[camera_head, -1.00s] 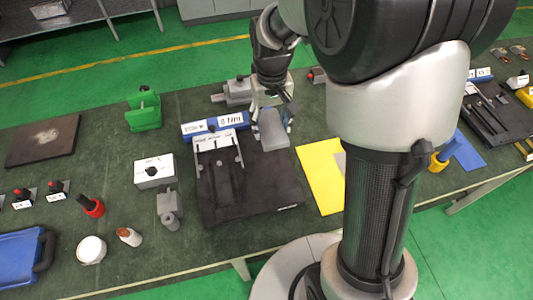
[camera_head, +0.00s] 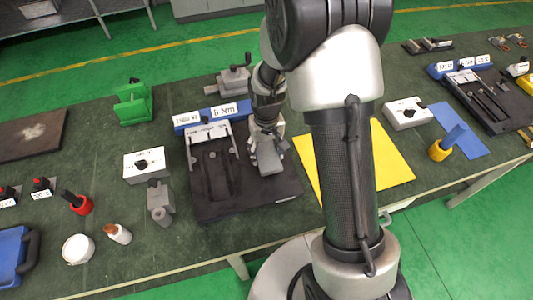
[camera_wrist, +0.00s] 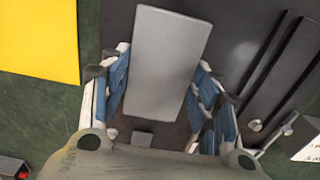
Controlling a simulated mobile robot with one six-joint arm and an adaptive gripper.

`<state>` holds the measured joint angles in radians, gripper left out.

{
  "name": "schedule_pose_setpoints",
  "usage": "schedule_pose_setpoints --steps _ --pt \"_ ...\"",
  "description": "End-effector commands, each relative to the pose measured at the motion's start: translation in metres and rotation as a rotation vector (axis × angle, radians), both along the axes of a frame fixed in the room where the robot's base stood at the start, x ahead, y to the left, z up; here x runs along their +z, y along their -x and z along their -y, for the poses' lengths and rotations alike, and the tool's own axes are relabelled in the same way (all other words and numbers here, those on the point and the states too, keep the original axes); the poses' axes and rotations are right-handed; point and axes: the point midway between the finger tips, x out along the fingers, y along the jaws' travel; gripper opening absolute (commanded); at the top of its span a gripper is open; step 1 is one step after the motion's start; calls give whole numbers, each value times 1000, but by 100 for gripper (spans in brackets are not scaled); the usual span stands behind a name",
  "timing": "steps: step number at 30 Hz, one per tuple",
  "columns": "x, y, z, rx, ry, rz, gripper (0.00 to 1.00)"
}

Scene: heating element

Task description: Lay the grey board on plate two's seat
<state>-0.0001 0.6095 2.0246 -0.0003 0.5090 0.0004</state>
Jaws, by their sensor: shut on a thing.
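The grey board (camera_head: 270,157) is a flat light-grey rectangle. It also shows in the wrist view (camera_wrist: 165,60), gripped between the blue-padded fingers of my gripper (camera_wrist: 163,85). In the head view my gripper (camera_head: 264,140) is over the right part of a black plate (camera_head: 220,206) with a blue block and a label reading about "8 Nm" at its back. The board looks held above the plate's bare right side; the height of the gap cannot be told. A second black plate (camera_head: 497,112) lies at the far right. I cannot read which plate is two.
A yellow sheet (camera_head: 390,160) lies right of the near plate, partly behind my arm. A grey vice (camera_head: 234,80) stands behind it and a white box with a knob (camera_head: 144,164) to its left. A grey fixture (camera_head: 160,202) stands near the plate's left edge.

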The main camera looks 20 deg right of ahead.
Motion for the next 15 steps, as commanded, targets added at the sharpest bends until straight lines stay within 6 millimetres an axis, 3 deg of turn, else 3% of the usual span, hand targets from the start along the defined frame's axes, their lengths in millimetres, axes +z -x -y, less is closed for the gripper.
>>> schedule_pose_setpoints --steps 2,13,14,15 --pt "-10 0 0 0 0 1 32" --pt "-13 0 0 0 0 2 32" --pt "-12 0 0 0 0 2 58" --pt "-11 0 0 0 0 2 61"
